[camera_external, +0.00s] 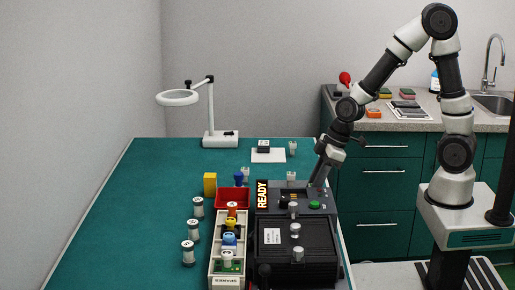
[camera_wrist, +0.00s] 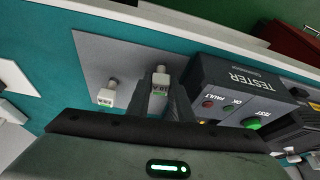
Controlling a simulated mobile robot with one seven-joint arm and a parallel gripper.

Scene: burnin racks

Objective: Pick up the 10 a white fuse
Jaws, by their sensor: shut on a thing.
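A white fuse (camera_wrist: 159,84) with a 10 A label stands between the fingertips of my gripper (camera_wrist: 163,98) in the wrist view. My gripper is shut on it. In the outside view my gripper (camera_external: 318,188) points down beside the back right of the dark tester, and I cannot make out the held fuse there. A second white fuse (camera_wrist: 108,95) stands to the left on a grey mat (camera_wrist: 95,60) in the wrist view, apart from the fingers.
The tester (camera_wrist: 235,85) with lamps and a green button is close on the right in the wrist view. A red bin (camera_external: 233,197), a yellow block (camera_external: 210,184) and a rack (camera_external: 214,262) of coloured parts stand left of it. The bench's left side (camera_external: 125,225) is clear.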

